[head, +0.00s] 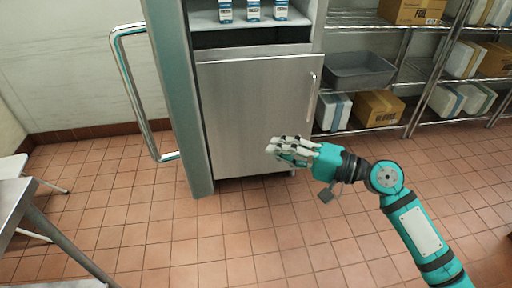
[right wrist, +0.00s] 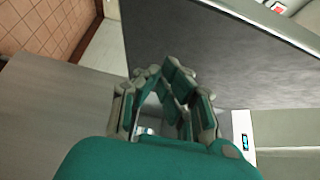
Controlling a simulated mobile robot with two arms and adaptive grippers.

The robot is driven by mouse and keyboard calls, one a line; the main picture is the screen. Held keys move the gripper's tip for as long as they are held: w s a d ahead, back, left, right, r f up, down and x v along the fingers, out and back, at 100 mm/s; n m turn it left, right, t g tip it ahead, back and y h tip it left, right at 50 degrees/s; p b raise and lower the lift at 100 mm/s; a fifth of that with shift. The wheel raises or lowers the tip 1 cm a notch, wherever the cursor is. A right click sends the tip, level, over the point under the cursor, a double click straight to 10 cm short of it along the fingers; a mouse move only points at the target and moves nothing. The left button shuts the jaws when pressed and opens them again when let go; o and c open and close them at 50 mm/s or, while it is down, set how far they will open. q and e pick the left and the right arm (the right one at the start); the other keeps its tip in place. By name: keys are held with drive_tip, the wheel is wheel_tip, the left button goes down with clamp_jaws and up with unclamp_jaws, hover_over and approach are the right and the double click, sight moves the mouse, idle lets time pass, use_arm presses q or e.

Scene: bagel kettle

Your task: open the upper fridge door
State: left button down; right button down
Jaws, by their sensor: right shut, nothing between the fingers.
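The upper fridge door (head: 172,90) stands swung out at the left of the fridge, seen nearly edge-on in the head view. Its long metal handle (head: 135,95) is on its left face. The upper compartment (head: 240,17) is open. The lower fridge door (head: 255,110) is closed, with a slim handle (head: 312,95) at its right. My right gripper (head: 281,149) is shut and empty, in front of the lower part of the lower door in the picture and apart from the upper door's handle. The gripper's fingers (right wrist: 167,78) also show together in the right wrist view. My left gripper is out of view.
Several cartons (head: 253,10) stand in the open compartment. Wire shelving at the right holds a grey bin (head: 358,70) and cardboard boxes (head: 378,107). A metal table (head: 22,205) is at the lower left. The tiled floor (head: 235,225) before the fridge is clear.

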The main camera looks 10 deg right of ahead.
drive_tip(key=s+a+p+x, duration=0.1)
drive_tip(key=p+x, duration=0.5)
drive_tip(key=x, duration=0.7)
drive_tip(key=shift+s+a, duration=0.3)
drive_tip(key=shift+s, duration=0.55)
